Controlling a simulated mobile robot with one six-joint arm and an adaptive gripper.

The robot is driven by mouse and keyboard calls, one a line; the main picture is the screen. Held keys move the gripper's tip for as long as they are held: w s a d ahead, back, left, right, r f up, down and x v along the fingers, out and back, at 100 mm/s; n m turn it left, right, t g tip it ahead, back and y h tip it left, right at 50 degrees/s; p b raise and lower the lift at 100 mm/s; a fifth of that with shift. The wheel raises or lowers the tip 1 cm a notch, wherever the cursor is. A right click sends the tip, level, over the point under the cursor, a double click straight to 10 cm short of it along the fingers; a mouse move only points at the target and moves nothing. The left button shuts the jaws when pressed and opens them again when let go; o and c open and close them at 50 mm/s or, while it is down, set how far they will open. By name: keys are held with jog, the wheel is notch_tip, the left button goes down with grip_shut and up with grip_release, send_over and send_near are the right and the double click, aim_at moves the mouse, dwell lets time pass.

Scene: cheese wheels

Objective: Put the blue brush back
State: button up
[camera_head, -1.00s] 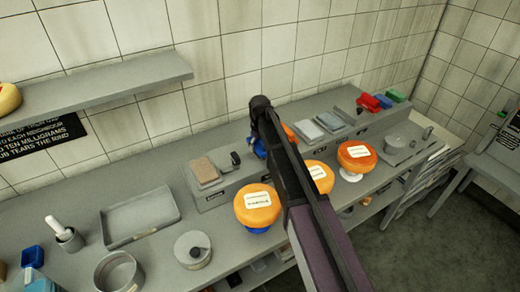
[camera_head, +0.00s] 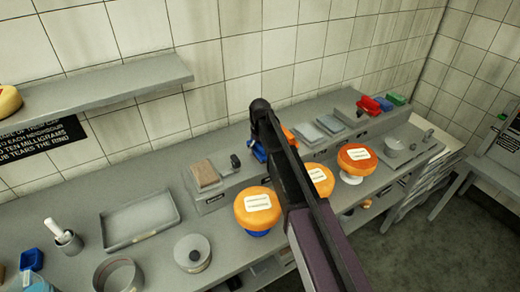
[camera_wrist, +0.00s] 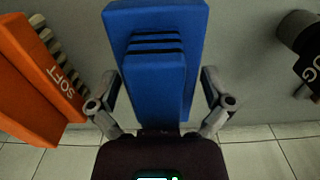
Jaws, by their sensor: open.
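The blue brush (camera_wrist: 155,25) is a blue block with dark ribs across it. In the wrist view it lies between the two fingers of my gripper (camera_wrist: 157,78), which is open with a finger on each side; contact cannot be told. In the head view only a blue edge of the brush (camera_head: 259,152) shows beside my dark arm, at the raised ledge (camera_head: 215,198) on the counter. An orange brush (camera_wrist: 35,85) with bristles and the word SOFT is left of the fingers. It shows in part behind my arm in the head view (camera_head: 290,137).
A dark labelled object (camera_wrist: 300,40) is at the right in the wrist view. Labelled orange cheese wheels (camera_head: 257,210) stand along the counter front. A brown block (camera_head: 205,174) sits on the ledge to the left. Red (camera_head: 368,104) and green brushes (camera_head: 395,98) are farther right.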

jog(key=shift+r, duration=0.15)
notch_tip(320, 180, up, 12)
jog(key=p, duration=1.2)
dwell(0.7)
jog(key=s+d+m, duration=0.6)
jog(key=s+d, duration=1.7)
jog(key=s, duration=0.3)
jog(key=shift+m, duration=0.4)
